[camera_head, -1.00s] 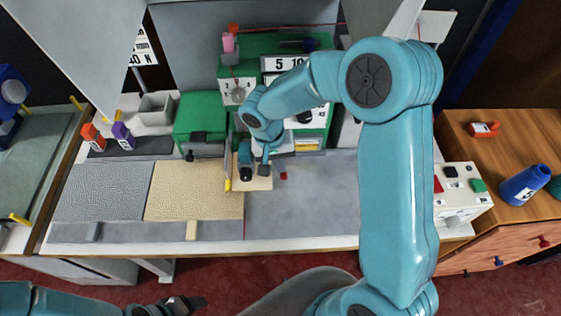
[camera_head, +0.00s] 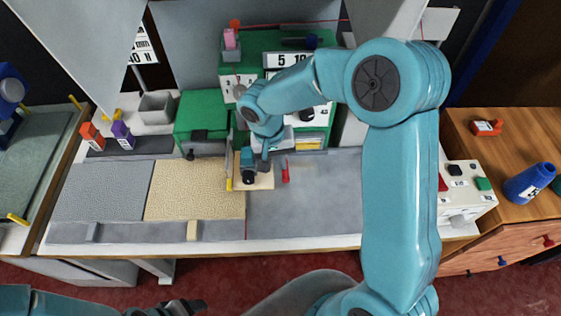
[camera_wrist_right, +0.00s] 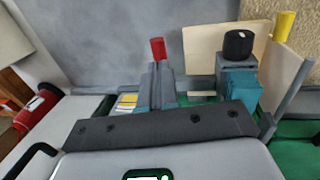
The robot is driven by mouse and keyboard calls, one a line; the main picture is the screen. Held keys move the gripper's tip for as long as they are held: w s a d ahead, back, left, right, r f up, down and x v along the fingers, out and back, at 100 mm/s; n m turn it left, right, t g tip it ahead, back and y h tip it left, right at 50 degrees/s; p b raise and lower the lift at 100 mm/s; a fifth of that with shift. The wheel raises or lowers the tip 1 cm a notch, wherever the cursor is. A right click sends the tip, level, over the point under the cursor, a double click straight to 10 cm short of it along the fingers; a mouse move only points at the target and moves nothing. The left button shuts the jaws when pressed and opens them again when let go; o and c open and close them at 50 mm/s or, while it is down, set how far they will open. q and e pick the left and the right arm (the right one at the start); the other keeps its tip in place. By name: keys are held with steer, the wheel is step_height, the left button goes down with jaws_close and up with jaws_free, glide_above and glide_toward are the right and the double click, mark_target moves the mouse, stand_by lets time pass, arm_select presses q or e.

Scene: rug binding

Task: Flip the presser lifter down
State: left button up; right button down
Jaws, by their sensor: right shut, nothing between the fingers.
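The presser lifter is a red-handled lever (camera_head: 285,172) at the front of the green machine, above the grey table top. Its red handle points toward the front of the table. In the right wrist view the red cap (camera_wrist_right: 158,49) rises just beyond my fingers. My right gripper (camera_head: 265,157) is shut and empty, just left of the lever. In the wrist view its fingers (camera_wrist_right: 157,86) are together; whether they touch the lever I cannot tell. My left gripper (camera_head: 187,306) is at the bottom edge, far from the machine; its jaw state is unclear.
A black knob on a teal block (camera_head: 249,172) stands close left of my right gripper, over a pale plate (camera_head: 263,184). A yellow-tipped post (camera_head: 229,184) is beside it. The grey table top (camera_head: 310,205) to the right is clear. A button box (camera_head: 459,203) stands farther right.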

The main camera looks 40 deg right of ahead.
arm_select(q)
steer(key=shift+s+a+r+b, duration=0.15)
steer(key=shift+a+b, duration=0.1)
steer(key=shift+b, duration=0.2)
arm_select(e)
step_height(320, 180, up, 11)
steer(key=a, duration=0.2)
steer(key=shift+w, duration=0.45)
